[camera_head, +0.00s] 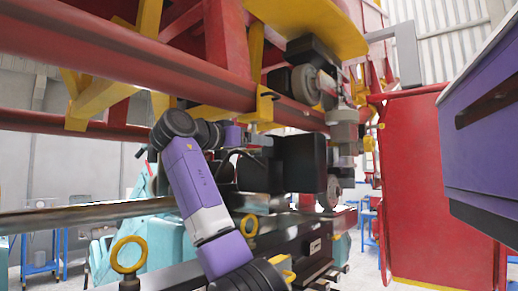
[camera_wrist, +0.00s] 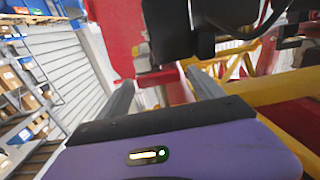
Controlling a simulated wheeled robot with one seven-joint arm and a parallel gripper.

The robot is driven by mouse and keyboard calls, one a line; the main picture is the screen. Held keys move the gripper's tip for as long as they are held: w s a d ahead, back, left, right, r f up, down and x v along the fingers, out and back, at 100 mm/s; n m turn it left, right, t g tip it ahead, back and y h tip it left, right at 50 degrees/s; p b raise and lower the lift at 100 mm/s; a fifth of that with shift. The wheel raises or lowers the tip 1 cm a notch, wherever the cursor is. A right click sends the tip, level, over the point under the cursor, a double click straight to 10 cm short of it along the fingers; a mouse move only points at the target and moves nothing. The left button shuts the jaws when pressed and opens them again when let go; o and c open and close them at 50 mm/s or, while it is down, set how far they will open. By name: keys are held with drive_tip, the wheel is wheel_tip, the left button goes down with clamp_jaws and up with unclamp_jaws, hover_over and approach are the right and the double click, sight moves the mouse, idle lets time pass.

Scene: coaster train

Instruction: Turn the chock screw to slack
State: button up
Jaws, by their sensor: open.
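My gripper (camera_wrist: 158,80) shows in the wrist view as two grey fingers standing apart, with nothing visible held between them. A black block (camera_wrist: 172,30) lies just beyond the fingertips. I cannot make out the chock screw for certain in either view. In the head view, my purple and white arm rises from the bottom and bends toward a black boxy unit (camera_head: 300,163) under the red train frame (camera_head: 150,48). My fingers are not clearly seen there.
Yellow rings (camera_head: 128,255) stand on the dark machinery below, beside a long metal bar (camera_head: 90,215). A red panel (camera_head: 440,190) stands at the right. Wheels (camera_head: 305,84) hang under the frame. Shelves with boxes (camera_wrist: 25,95) are at the wrist view's left.

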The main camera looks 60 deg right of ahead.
drive_tip(key=shift+b+v, duration=0.5)
drive_tip(key=shift+v, duration=1.5)
drive_tip(key=shift+s, duration=0.15)
